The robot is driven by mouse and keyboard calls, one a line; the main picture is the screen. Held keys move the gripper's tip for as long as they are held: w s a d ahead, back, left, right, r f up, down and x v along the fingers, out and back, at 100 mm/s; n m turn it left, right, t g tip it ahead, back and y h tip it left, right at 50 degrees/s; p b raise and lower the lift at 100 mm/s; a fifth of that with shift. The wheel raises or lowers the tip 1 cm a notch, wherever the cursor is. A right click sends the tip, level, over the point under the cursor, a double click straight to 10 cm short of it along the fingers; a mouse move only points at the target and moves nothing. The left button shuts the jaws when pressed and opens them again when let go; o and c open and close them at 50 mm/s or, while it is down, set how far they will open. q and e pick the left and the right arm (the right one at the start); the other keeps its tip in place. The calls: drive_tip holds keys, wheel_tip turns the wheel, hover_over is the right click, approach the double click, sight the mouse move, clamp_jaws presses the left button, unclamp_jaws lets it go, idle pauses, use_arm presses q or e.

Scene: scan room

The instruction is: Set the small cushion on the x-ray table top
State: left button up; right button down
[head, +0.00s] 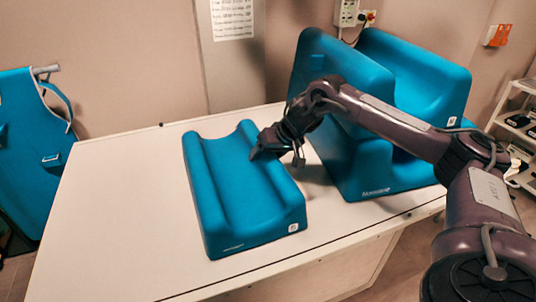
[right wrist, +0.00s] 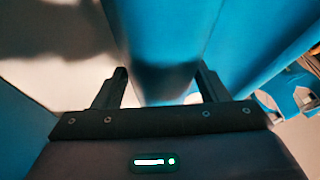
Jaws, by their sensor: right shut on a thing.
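A small blue cushion (head: 246,201) with a long groove and raised sides lies lengthwise over the white table top (head: 120,230). It looks level and flat on the top; I cannot tell whether there is a slight gap beneath it. My right gripper (head: 262,150) is shut on the raised right side of the cushion, near its far end. In the right wrist view, the fingers of the gripper (right wrist: 164,86) stand on either side of a blue ridge of the cushion (right wrist: 160,40). The fingertip contact is partly shadowed. My left gripper does not show.
Larger blue cushions (head: 372,184) are stacked close on the right, under my right forearm. A blue apron (head: 30,150) hangs at the left. A shelf rack (head: 518,122) stands at the far right. The table's left part is bare.

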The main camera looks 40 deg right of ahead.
drive_tip(key=shift+c, duration=1)
unclamp_jaws()
drive_tip(key=shift+f, duration=0.15)
drive_tip(key=shift+s, duration=0.1)
drive_tip(key=v, duration=1.2)
drive_tip(key=shift+b, duration=0.35)
